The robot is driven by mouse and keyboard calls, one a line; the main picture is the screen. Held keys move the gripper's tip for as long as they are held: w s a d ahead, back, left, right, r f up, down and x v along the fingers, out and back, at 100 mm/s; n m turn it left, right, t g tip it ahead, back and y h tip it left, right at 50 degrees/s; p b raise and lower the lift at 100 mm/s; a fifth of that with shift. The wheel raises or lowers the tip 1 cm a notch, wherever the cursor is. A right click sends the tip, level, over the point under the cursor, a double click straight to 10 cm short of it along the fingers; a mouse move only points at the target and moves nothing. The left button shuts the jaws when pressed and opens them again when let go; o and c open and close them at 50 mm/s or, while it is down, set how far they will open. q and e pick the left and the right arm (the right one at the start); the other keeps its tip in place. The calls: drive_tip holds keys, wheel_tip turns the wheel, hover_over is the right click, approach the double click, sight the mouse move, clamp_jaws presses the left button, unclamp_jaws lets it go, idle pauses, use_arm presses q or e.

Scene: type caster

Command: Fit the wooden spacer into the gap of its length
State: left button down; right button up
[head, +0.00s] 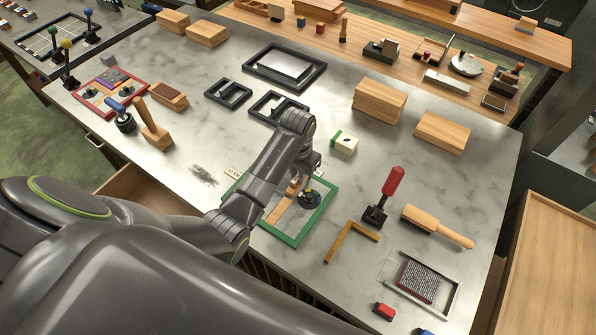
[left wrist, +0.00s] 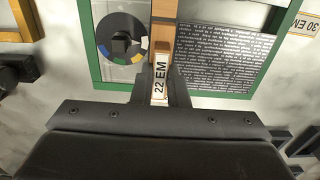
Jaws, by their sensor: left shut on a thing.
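My left gripper (head: 297,184) is low over the green frame (head: 327,226), which lies flat on the bench. In the left wrist view, my left gripper (left wrist: 160,92) is shut on the wooden spacer (left wrist: 159,83), a narrow piece with a white "22 EM" label. The green frame (left wrist: 92,62) holds a wooden strip (left wrist: 164,12), a block of small type (left wrist: 222,52) on the right and a dark round disc with a square knob (left wrist: 121,42) on the left. The spacer lines up with the strip; whether it touches the frame cannot be told. My right gripper is out of view.
A "30 EM" label (left wrist: 304,24) lies outside the frame. Around the frame are a yellow angle piece (head: 349,239), a red-handled tool (head: 385,198), a brush (head: 437,226) and a small green-and-white box (head: 344,143). Dark frames (head: 228,92) lie behind my arm. Bare bench shows at the left.

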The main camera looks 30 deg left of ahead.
use_arm(q)
drive_tip(key=shift+f+b, duration=0.75)
drive_tip(key=shift+f, duration=0.65)
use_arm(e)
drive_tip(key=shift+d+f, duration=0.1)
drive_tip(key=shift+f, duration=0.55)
use_arm(q)
drive_tip(key=c, duration=1.3)
unclamp_jaws()
drive_tip(key=shift+c, duration=0.2)
